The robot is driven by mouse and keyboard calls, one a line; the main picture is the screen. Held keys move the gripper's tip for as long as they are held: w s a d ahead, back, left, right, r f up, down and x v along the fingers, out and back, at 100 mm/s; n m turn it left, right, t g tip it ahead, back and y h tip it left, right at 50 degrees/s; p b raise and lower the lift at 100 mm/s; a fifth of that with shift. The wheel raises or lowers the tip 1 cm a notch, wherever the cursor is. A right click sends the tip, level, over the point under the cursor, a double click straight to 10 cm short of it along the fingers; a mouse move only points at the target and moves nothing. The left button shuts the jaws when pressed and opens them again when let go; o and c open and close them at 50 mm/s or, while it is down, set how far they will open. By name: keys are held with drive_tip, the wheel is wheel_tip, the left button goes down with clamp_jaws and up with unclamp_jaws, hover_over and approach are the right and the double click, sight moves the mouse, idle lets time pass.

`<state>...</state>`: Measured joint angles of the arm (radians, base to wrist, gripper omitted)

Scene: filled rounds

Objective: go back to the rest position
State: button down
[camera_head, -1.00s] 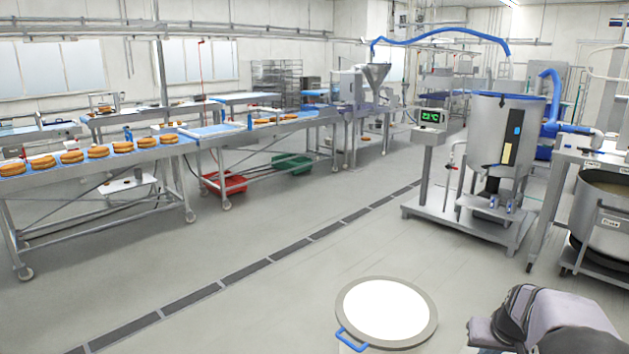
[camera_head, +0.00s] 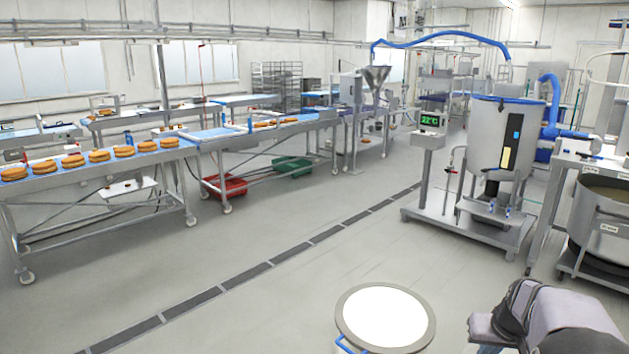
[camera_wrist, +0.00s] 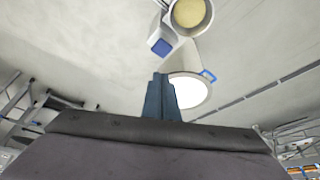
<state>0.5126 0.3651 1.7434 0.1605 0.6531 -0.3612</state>
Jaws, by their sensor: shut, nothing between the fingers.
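My gripper (camera_wrist: 161,98) shows in the wrist view as two blue-grey fingers pressed together, with nothing between them. Its tips point toward the open floor area near a round white-topped container. In the head view only a grey, dark-jointed part of my arm shows at the bottom right; the gripper itself is out of that view.
The white-topped container (camera_head: 385,315) with a blue handle stands low in front; it also shows in the wrist view (camera_wrist: 188,92). A vessel with yellowish contents (camera_wrist: 189,13) and a blue-faced box (camera_wrist: 160,46) lie beyond it. A conveyor (camera_head: 100,171) carries several filled rounds (camera_head: 73,160). Floor between is clear.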

drive_tip(key=s+a+f+n+g+y, duration=0.1)
drive_tip(key=s+a+f, duration=0.1)
drive_tip(key=s+a, duration=0.35)
drive_tip(key=s+a+f+n+g, duration=0.1)
drive_tip(key=s+a, duration=0.2)
drive_tip(key=a, duration=0.6)
drive_tip(key=s+a+f+g, duration=0.1)
drive_tip(key=s+a+f, duration=0.1)
drive_tip(key=s+a, duration=0.2)
drive_tip(key=s+a+f+n+g, duration=0.1)
drive_tip(key=s+a, duration=0.3)
drive_tip(key=s, duration=0.7)
drive_tip(key=shift+s+a+f+b, duration=0.15)
drive_tip(key=shift+a+f+b, duration=0.15)
drive_tip(key=shift+f, duration=0.25)
